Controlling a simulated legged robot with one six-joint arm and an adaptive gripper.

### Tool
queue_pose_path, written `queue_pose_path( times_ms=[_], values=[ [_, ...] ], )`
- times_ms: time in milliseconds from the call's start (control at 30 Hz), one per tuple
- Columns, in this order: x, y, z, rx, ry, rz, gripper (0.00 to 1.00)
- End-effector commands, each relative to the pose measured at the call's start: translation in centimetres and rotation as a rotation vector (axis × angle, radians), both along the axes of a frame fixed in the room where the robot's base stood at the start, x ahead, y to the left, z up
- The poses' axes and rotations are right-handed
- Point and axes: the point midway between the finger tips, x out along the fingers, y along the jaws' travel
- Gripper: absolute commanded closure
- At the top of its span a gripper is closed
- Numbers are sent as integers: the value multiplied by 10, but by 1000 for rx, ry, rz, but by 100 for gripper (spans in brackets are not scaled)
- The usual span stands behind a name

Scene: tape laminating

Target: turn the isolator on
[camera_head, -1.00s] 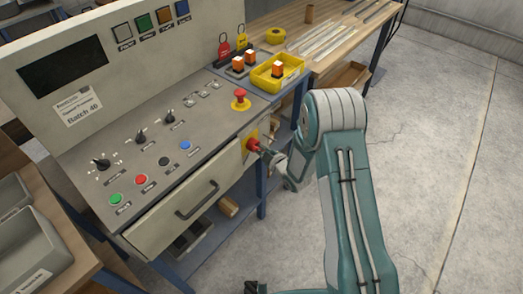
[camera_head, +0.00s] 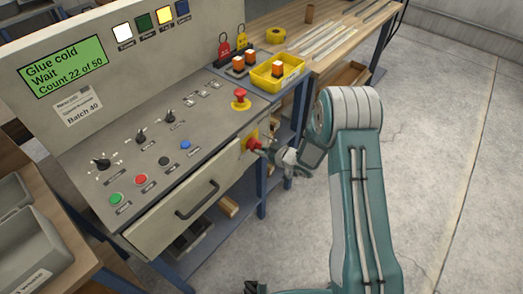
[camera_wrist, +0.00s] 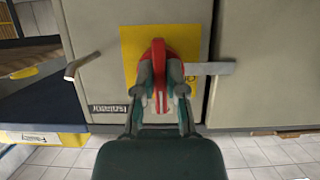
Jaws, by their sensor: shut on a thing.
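The isolator is a red rotary handle (camera_wrist: 158,62) on a yellow plate (camera_wrist: 130,45), on the front face of the grey console. In the wrist view the handle stands upright. In the head view the red handle (camera_head: 254,144) shows at the console's right front, partly hidden by my gripper (camera_head: 272,152). My gripper, also in the wrist view (camera_wrist: 160,88), is shut on the handle, one finger on each side. The display (camera_head: 64,67) is lit green and reads "Glue cold Wait Count 22 of 50". A white lamp (camera_head: 122,33) and a yellow lamp (camera_head: 164,18) are lit.
A drawer handle (camera_head: 197,200) sticks out left of the isolator. A red emergency stop (camera_head: 240,95) stands on the console top above it. A yellow tray (camera_head: 277,72) holds an orange-topped block. Open floor lies to the right.

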Motion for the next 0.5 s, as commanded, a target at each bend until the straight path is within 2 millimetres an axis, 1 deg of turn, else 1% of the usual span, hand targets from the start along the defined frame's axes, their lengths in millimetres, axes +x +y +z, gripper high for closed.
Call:
queue_pose_path(
  times_ms=[33,500],
  values=[
    [-2,-1,-5,1,19,-1,100],
    [-2,-1,-5,17,40,-3,100]
  ],
)
